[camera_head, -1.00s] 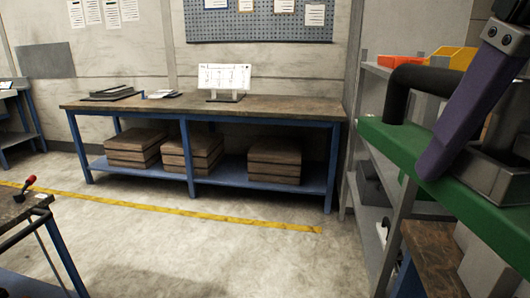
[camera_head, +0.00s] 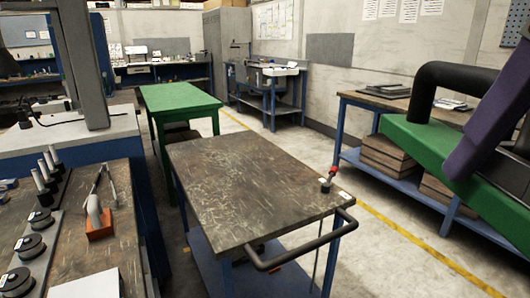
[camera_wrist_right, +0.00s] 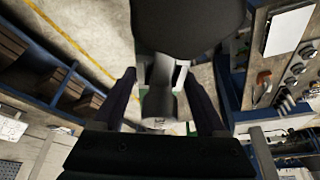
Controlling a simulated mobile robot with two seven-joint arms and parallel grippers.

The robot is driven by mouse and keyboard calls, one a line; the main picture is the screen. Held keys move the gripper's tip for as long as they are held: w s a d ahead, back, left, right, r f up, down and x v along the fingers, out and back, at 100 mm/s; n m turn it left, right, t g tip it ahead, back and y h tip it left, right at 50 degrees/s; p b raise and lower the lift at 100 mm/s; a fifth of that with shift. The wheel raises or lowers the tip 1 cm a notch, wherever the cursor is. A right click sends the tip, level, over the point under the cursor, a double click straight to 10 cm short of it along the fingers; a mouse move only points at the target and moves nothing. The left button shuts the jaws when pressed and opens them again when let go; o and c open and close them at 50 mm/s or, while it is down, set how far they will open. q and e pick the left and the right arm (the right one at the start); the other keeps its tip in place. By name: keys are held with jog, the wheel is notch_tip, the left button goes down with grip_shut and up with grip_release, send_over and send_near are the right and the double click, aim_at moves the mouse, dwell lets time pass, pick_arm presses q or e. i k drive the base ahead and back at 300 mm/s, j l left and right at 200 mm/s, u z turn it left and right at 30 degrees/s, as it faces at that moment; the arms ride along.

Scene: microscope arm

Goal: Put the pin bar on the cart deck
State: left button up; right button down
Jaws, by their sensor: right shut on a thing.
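The cart (camera_head: 255,185) stands in the middle of the head view, its worn brown deck bare but for a small red-handled tool (camera_head: 328,180) at the right corner. My right gripper, with a purple finger (camera_head: 492,110), is at the right edge. It is shut on a green piece (camera_head: 455,165) with a thick black bent handle (camera_head: 425,88), apart from the cart. I cannot tell whether this is the pin bar. In the right wrist view a grey part (camera_wrist_right: 158,103) is between the purple fingers. My left gripper is not in view.
A bench at left holds a dark strip with several pale upright pins (camera_head: 43,178), black round parts (camera_head: 28,247) and an orange block (camera_head: 99,225). The cart's dark push bar (camera_head: 300,245) faces me. A green table (camera_head: 178,97) stands behind the cart.

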aim_at(227, 160)
jog(key=i+j+u, duration=0.35)
jog(key=i, duration=0.3)
jog(key=i+u, duration=0.3)
jog(key=i, duration=0.4)
jog(key=i+j+z, duration=0.1)
jog(key=i+z, duration=0.3)
jog(key=i, duration=0.15)
jog(key=i+j+z, duration=0.35)
jog(key=i, duration=0.2)
jog(key=i+j+z, duration=0.8)
jog(key=i+j, duration=0.1)
